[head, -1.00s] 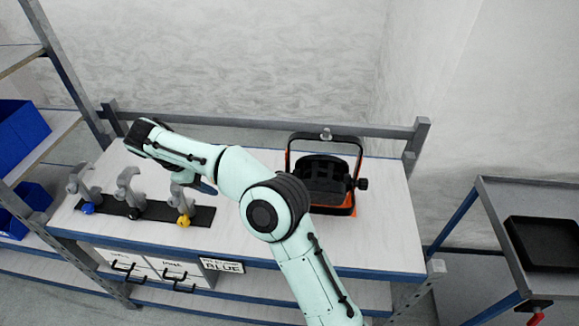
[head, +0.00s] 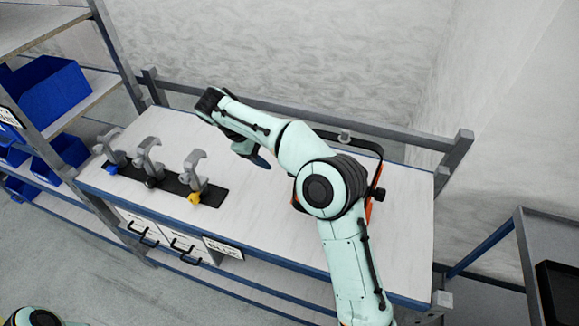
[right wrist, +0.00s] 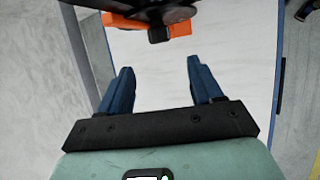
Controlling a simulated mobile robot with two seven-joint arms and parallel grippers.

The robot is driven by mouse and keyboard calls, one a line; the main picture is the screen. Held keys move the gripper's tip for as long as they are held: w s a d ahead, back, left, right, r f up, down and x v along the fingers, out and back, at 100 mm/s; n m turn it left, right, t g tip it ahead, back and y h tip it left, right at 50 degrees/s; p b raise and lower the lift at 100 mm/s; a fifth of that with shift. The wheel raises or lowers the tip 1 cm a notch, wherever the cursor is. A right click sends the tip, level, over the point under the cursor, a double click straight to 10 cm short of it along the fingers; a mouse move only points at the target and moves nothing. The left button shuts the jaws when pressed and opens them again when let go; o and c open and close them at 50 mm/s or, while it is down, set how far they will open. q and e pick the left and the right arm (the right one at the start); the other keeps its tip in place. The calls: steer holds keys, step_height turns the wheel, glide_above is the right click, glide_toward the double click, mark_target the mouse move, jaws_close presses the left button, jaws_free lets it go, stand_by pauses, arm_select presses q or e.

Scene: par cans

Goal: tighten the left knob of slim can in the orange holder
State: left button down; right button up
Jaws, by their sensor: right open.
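The slim can is mostly hidden behind my right arm in the head view. Part of its black yoke (head: 372,150), a black side knob (head: 379,194) and a bit of the orange holder (head: 368,212) show. My right gripper (head: 262,160) is left of it, partly hidden under my forearm. In the right wrist view my right gripper (right wrist: 160,70) is open and empty. Beyond the fingertips, at the top, are an orange part of the holder (right wrist: 122,21) and a small black block (right wrist: 158,35), perhaps a knob, apart from the fingers. My left gripper is out of view.
Several grey clamps (head: 150,158) stand on a black strip (head: 215,196) on the white workbench (head: 270,220). A rail (head: 410,142) runs along the back. Blue bins (head: 62,92) are on shelves at left; a cart (head: 505,262) is at right.

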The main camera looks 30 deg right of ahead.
steer(key=x, duration=1.1)
steer(key=c, duration=1.1)
